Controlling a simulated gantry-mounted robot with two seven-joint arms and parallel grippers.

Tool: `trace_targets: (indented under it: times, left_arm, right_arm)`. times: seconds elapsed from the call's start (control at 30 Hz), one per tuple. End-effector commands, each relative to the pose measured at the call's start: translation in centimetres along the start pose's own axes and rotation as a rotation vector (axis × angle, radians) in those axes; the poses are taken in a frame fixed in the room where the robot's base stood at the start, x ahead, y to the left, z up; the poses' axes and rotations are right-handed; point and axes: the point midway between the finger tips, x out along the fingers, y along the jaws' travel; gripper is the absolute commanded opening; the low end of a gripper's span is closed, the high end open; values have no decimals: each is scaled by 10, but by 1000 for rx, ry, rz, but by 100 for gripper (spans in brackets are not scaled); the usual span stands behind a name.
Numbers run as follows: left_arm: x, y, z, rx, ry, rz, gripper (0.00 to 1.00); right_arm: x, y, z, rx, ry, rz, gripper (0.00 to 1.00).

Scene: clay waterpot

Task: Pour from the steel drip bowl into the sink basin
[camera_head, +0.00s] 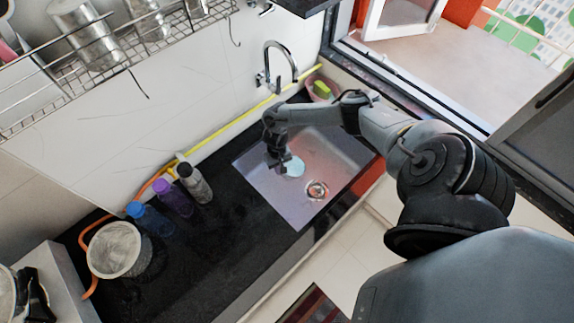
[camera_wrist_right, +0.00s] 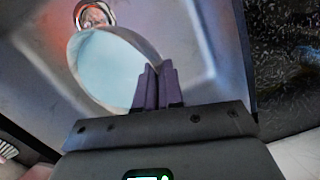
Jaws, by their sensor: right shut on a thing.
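The steel drip bowl (camera_head: 295,168) is held over the sink basin (camera_head: 262,181), left of the drain. My right gripper (camera_head: 281,162) is shut on its rim. In the right wrist view the bowl (camera_wrist_right: 152,48) shows a smooth pale-blue inside or surface, and the gripper's dark fingers (camera_wrist_right: 157,72) pinch its near edge. I cannot tell how far it is tilted or whether water is in it. The basin floor (camera_wrist_right: 190,40) lies beneath, with the drain (camera_wrist_right: 94,14) just past the bowl's far rim. My left gripper is out of view.
A chrome faucet (camera_head: 281,62) stands behind the basin. Several bottles, including a purple one (camera_head: 172,198), and a woven pot (camera_head: 114,250) stand on the black counter at left. A pink bowl (camera_head: 318,88) sits behind my right forearm. The counter's front middle is clear.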

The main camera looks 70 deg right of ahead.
Motion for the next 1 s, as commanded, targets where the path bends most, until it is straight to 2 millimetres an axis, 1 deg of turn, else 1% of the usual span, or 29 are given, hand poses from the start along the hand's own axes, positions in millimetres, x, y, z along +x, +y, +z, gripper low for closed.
trace_targets:
  times: [0.1, 0.4, 1.0]
  left_arm:
    - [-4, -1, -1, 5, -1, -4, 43]
    - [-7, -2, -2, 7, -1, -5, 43]
    - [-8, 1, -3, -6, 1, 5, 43]
  right_arm:
    - [-3, 3, 0, -2, -9, -26, 0]
    - [-6, 4, 0, -9, -25, -84, 0]
    - [-6, 4, 0, -10, -26, -88, 0]
